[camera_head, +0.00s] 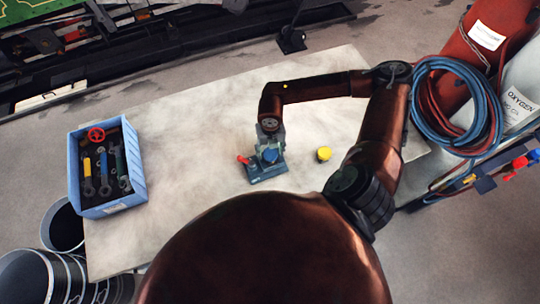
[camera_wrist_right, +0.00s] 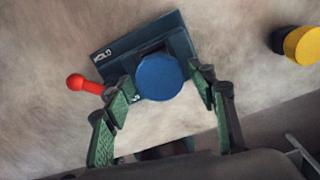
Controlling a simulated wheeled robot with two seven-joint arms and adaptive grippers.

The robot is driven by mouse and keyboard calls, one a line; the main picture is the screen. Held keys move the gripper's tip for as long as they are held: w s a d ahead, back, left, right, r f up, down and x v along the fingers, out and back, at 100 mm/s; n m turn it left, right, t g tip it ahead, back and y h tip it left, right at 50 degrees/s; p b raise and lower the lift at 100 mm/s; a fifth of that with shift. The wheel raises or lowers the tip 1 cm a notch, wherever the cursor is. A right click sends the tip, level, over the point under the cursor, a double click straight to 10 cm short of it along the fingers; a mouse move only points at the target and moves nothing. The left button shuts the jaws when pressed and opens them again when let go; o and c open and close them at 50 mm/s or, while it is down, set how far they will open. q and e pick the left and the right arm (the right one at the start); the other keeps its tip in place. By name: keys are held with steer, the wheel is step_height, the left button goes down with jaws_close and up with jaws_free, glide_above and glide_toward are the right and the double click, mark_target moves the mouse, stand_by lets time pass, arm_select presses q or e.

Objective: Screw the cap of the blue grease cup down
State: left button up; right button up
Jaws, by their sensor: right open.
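The blue grease cup's round cap (camera_wrist_right: 159,77) shows in the right wrist view, on a dark blue-green block (camera_wrist_right: 118,57) with white lettering and a red-knobbed lever (camera_wrist_right: 86,84). In the head view the cap (camera_head: 270,156) and its block (camera_head: 264,175) sit near the middle of the table. My right gripper (camera_wrist_right: 163,88) is open, with one green-padded finger on each side of the cap. I cannot tell whether the fingers touch it. In the head view the right gripper (camera_head: 269,140) is over the block and partly hides it. My left gripper is not in view.
A yellow-capped piece (camera_head: 323,154) stands on the table (camera_head: 200,150) to the right of the block. A blue crate (camera_head: 113,208) of tools is at the left. Hoses (camera_head: 455,105) and gas cylinders (camera_head: 490,40) stand beyond the right edge. The table between crate and block is clear.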

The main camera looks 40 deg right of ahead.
steer(key=shift+b, duration=0.35)
stand_by(0.4)
steer(key=shift+c, duration=0.3)
steer(key=c, duration=0.9)
steer(key=o, duration=1.2)
steer(key=shift+o, duration=0.8)
steer(key=shift+r+p, duration=1.35)
steer(key=shift+r, duration=1.2)
